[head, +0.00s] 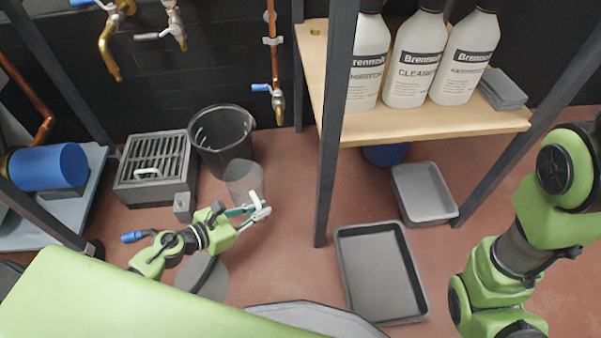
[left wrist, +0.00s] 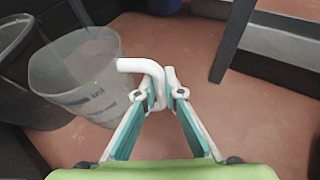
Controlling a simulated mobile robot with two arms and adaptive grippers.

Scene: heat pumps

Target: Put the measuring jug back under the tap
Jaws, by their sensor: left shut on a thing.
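The measuring jug (head: 243,180) is a clear, see-through vessel with printed markings. It also shows at the left of the left wrist view (left wrist: 78,75). My left gripper (head: 257,210) is shut on the jug's white handle (left wrist: 140,67), with the jug beyond the fingers. The jug looks roughly upright; I cannot tell whether its base touches the floor. A brass tap with a blue lever (head: 277,100) hangs on a copper pipe at the back, behind and right of the jug. My right gripper is out of view; only its arm shows at the right.
A black bucket (head: 222,140) stands behind the jug. A grey grated box (head: 152,170) is left of it. A shelf post (head: 335,125) and grey tray (head: 382,272) are to the right. White bottles (head: 415,60) stand on the shelf. Red floor right of the jug is clear.

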